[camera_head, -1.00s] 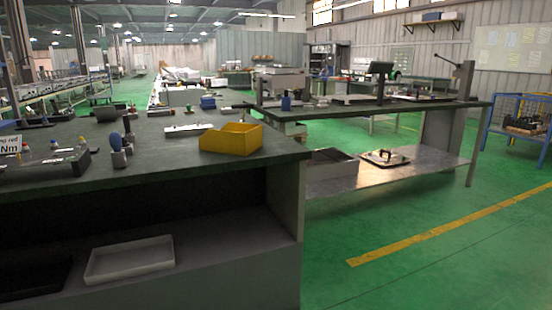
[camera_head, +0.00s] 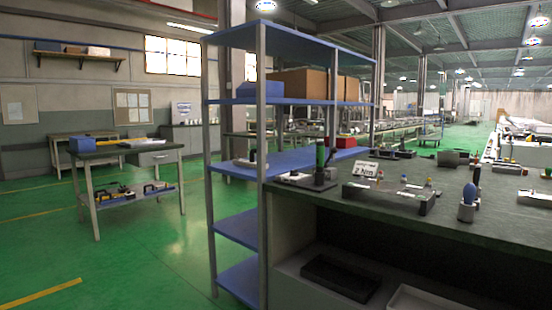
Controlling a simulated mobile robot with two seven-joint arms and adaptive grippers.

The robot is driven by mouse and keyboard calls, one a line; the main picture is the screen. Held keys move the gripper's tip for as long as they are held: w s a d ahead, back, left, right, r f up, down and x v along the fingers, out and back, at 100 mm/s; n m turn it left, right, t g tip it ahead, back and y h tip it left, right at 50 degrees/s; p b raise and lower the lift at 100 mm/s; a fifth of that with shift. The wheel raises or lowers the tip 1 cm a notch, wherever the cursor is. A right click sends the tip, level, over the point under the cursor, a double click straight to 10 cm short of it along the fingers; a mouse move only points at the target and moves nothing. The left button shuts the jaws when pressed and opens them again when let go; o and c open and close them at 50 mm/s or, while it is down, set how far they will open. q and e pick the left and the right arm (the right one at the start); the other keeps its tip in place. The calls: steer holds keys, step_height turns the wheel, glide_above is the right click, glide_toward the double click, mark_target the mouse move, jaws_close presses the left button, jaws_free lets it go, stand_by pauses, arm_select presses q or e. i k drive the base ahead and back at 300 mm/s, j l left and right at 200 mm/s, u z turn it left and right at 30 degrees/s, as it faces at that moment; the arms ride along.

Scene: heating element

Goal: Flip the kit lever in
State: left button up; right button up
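I cannot make out a kit lever for certain in this view. The dark workbench (camera_head: 480,213) at the right carries a grey fixture (camera_head: 388,197) with small coloured knobs. A white "2 Nm" sign (camera_head: 365,169) stands behind it. A blue-handled tool (camera_head: 469,195) stands upright in a holder on the bench. A green and black upright tool (camera_head: 321,160) stands on a small base at the bench's left end. Neither of my grippers is in view.
A blue shelf rack (camera_head: 262,162) stands against the bench's left end, with cardboard boxes (camera_head: 300,84) on it. A small table (camera_head: 125,153) stands at the left. Green floor (camera_head: 130,260) between is clear. A black tray (camera_head: 340,277) lies under the bench.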

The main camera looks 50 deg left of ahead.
mark_target(334, 150)
steer(key=u, duration=1.35)
steer(key=i+j+z, duration=0.1)
steer(key=i+j, duration=0.15)
steer(key=i+j+z, duration=0.15)
steer(key=j, duration=0.3)
steer(key=i+j+z, duration=0.1)
steer(key=i+j, duration=0.15)
steer(key=i+j+z, duration=0.15)
steer(key=j, duration=0.35)
steer(key=i+j+z, duration=0.1)
steer(key=j, duration=0.35)
steer(key=i+j+z, duration=0.15)
steer(key=j, duration=0.25)
steer(key=i+j+z, duration=0.1)
steer(key=j, duration=0.35)
steer(key=i+j+z, duration=0.15)
steer(key=j, duration=0.35)
steer(key=i+l, duration=0.05)
steer(key=i, duration=0.05)
